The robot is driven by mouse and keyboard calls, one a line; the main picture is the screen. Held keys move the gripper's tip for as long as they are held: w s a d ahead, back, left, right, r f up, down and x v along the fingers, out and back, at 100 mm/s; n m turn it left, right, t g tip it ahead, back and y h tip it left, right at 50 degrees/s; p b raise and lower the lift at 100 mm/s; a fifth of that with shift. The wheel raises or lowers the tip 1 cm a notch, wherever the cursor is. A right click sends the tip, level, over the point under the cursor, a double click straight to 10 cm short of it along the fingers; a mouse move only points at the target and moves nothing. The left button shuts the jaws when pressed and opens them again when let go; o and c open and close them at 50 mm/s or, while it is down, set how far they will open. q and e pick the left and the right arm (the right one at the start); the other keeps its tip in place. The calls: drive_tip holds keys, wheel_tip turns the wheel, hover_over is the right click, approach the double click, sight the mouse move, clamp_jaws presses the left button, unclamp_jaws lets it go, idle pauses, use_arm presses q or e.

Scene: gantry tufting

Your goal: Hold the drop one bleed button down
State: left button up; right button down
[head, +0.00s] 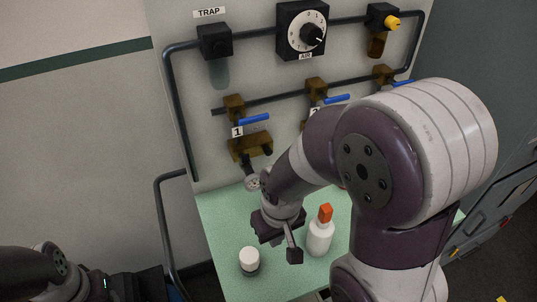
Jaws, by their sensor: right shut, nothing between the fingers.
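Drop one, marked by a "1" label (237,132), hangs on the left of the upright panel. It has a brass valve with a blue lever (254,119) and a brass block (245,148) below. A small round fitting (252,183) sits under the block, by my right arm. I cannot make out which part is the bleed button. My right gripper (291,252) is shut and empty, low over the green bench top, below drop one and apart from it. My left gripper (140,286) is partly in view at the bottom left; its fingers are unclear.
A white bottle with an orange cap (320,232) stands close right of my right gripper; a white-capped jar (249,260) stands left. Above are the trap (214,42), air dial (303,29) and yellow knob (392,23). My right arm hides the panel's lower right.

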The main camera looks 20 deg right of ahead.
use_arm(q)
clamp_jaws()
idle(1.7)
